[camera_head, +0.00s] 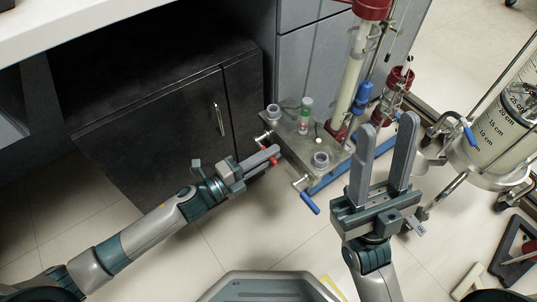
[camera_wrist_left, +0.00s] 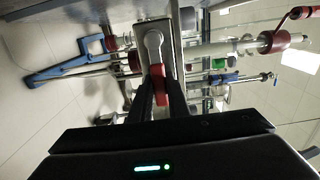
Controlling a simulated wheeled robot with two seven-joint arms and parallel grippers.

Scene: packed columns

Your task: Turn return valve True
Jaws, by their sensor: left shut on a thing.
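A red valve handle (camera_head: 267,158) sticks out at the left front side of a grey metal block (camera_head: 292,140). My left gripper (camera_head: 270,154) is shut on this red handle. In the left wrist view the red handle (camera_wrist_left: 161,80) lies between the two dark fingers, with its silver lever end (camera_wrist_left: 154,45) pointing up in the picture. A blue-handled valve (camera_head: 310,203) sits at the block's lower corner, apart from both grippers. My right gripper (camera_head: 388,124) is open and empty, to the right of the block. No label shows which valve is the return one.
A glass column (camera_head: 352,75) with red fittings rises behind the block. A blue stand (camera_head: 335,177) runs beneath it. A graduated clear vessel (camera_head: 503,120) stands at the right. A black cabinet (camera_head: 150,130) stands at the left.

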